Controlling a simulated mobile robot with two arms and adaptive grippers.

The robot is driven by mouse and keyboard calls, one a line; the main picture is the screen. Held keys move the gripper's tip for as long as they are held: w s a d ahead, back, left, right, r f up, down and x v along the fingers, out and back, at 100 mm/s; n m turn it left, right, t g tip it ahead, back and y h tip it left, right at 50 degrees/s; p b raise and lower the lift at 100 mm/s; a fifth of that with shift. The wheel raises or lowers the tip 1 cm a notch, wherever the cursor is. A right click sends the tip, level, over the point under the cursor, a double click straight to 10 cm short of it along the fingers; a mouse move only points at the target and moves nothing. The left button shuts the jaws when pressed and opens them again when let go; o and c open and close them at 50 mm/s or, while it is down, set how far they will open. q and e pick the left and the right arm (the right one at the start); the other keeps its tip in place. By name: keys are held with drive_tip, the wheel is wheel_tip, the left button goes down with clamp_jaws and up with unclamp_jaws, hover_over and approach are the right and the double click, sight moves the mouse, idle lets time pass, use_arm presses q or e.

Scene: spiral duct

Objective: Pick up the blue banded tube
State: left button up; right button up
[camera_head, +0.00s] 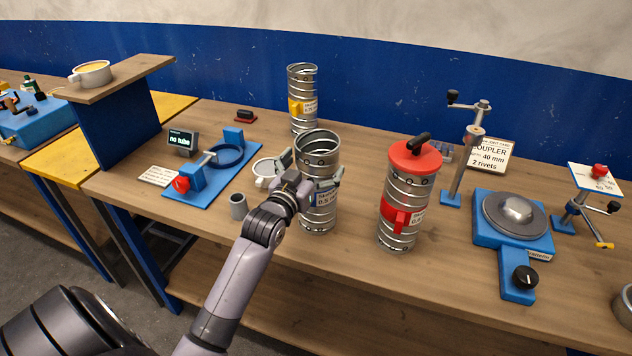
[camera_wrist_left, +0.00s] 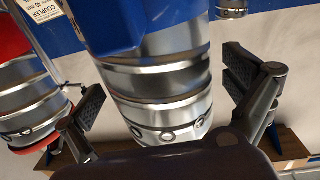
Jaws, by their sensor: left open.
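The blue banded tube (camera_head: 320,215) is a silver spiral tube with an open top. It stands upright on the wooden bench near the middle of the head view. Its blue part (camera_wrist_left: 112,28) and ribbed metal wall (camera_wrist_left: 165,85) fill the centre of the left wrist view. My left gripper (camera_head: 312,167) is open at the tube's upper part, with one finger on each side. In the wrist view the left gripper (camera_wrist_left: 164,88) has visible gaps between its fingers and the wall. The tube's label is partly hidden behind the gripper. My right gripper is not in view.
A red-banded tube (camera_head: 396,222) with a red lid stands close on the right. A yellow-banded tube (camera_head: 303,125) stands behind. A blue turntable device (camera_head: 512,232) is right.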

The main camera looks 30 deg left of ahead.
use_arm(q)
drive_tip(key=shift+w+a, duration=0.1)
drive_tip(key=shift+w, duration=0.5)
drive_tip(key=shift+s, duration=0.1)
drive_tip(key=shift+c, duration=0.6)
drive_tip(key=c, duration=1.6)
drive_tip(key=shift+c, duration=0.2)
drive_tip(key=shift+r, duration=0.2)
